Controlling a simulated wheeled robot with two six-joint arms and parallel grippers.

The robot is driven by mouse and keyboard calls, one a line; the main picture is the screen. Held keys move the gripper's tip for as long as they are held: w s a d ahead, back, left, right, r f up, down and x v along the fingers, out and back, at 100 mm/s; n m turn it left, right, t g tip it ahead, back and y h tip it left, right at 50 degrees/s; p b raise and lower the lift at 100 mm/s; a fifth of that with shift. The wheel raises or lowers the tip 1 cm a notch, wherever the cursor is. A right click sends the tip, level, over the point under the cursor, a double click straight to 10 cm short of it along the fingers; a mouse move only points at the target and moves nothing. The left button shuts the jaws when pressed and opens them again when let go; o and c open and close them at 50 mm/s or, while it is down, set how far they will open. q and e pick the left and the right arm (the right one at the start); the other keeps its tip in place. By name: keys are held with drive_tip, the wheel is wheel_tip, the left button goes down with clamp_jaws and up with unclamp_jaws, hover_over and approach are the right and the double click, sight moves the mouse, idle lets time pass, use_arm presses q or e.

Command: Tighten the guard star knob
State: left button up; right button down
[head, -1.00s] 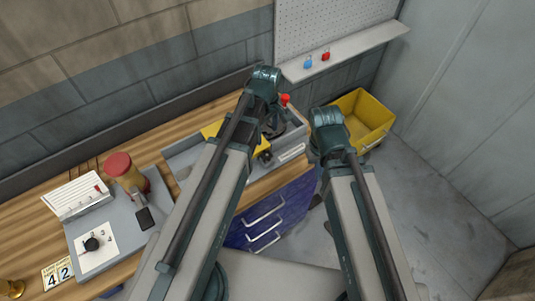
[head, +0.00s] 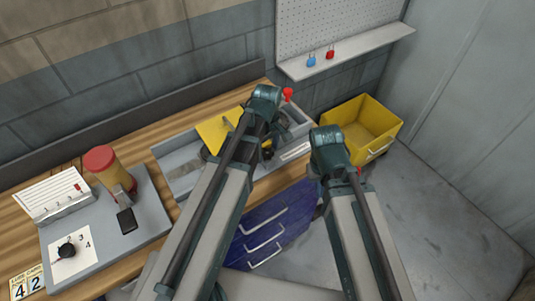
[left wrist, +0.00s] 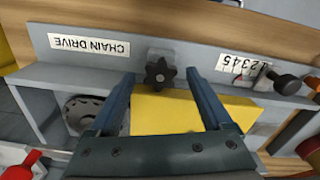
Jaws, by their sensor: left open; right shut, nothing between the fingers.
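The guard star knob (left wrist: 160,74) is black and sits on the front wall of the grey chain drive box (left wrist: 45,75) in the left wrist view. Just behind it is the yellow guard (left wrist: 165,112), which also shows in the head view (head: 213,131). My left gripper (left wrist: 162,78) is open, with one finger on each side of the knob in the picture. Gaps show between knob and fingers; contact cannot be seen. In the head view my left arm hides the knob area. My right arm shows there, but its gripper is out of sight.
A "CHAIN DRIVE" label (left wrist: 90,47) and a numbered scale (left wrist: 243,66) with a black-knobbed pin (left wrist: 287,84) flank the knob. A sprocket (left wrist: 85,114) lies inside the box. A yellow bin (head: 385,143) stands right of the blue drawers (head: 270,225).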

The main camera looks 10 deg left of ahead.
use_arm(q)
clamp_jaws()
idle(0.4)
drive_tip(key=shift+m, duration=3)
unclamp_jaws()
